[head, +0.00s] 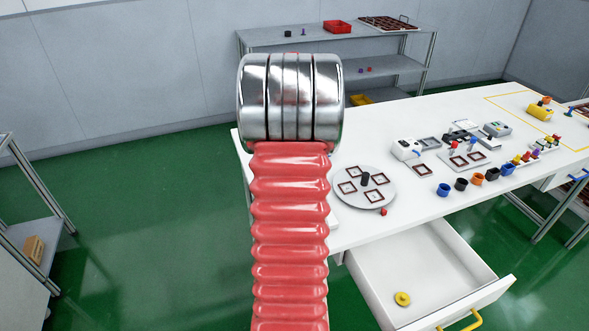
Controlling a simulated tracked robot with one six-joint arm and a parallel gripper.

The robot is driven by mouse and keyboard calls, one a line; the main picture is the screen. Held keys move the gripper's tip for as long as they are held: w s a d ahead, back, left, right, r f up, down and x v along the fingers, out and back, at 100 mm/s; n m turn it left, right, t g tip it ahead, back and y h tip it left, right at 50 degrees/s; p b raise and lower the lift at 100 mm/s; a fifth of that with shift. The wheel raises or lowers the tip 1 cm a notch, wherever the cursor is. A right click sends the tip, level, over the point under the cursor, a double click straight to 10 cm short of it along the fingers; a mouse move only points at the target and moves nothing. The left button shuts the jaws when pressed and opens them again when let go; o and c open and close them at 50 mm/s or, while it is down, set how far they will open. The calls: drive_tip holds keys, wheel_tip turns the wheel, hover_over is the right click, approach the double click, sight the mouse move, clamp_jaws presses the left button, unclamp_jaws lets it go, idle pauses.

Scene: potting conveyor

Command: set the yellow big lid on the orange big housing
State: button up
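A round yellow lid (402,298) with a raised middle lies inside the open white drawer (425,262), on its floor near the front left. My arm, with a red ribbed sleeve and a shiny metal joint, rises through the middle of the view. My gripper is not in view.
A grey round plate (351,201) with several square frames sits at the table's near left. Small devices and coloured parts stand behind the housings. A yellow cylinder (540,111) lies farther right. The drawer juts out with a yellow handle (462,322). A shelf (290,37) stands behind.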

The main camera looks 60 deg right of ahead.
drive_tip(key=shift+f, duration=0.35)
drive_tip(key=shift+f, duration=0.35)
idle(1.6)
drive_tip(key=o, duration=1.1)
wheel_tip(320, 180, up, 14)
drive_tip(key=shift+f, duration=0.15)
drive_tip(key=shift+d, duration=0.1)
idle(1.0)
